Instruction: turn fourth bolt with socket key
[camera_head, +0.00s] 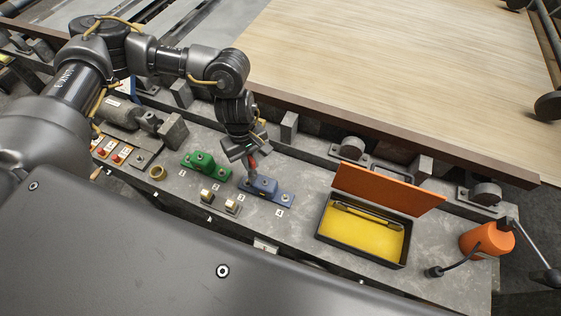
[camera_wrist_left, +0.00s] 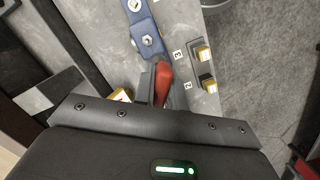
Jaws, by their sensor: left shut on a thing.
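My left gripper (camera_head: 248,158) is above the blue bracket (camera_head: 265,186) on the grey bench and is shut on a red-handled tool, seemingly the socket key (camera_head: 252,165). In the left wrist view the red handle (camera_wrist_left: 163,84) stands between the fingers, and the blue bracket (camera_wrist_left: 146,28) lies just beyond, with a bolt (camera_wrist_left: 147,40) showing on it. The key's lower end is hidden, so I cannot tell whether it sits on a bolt. A label reading 4 (camera_head: 279,213) is beside the blue bracket. My right gripper is not in view.
A green bracket (camera_head: 199,162) is left of the blue one. Small yellow-topped blocks (camera_head: 232,207) stand in front. An open black box with yellow lining (camera_head: 322,228) and orange lid (camera_head: 388,187) is to the right, near an orange cylinder (camera_head: 484,240). A wooden panel (camera_head: 410,70) lies behind.

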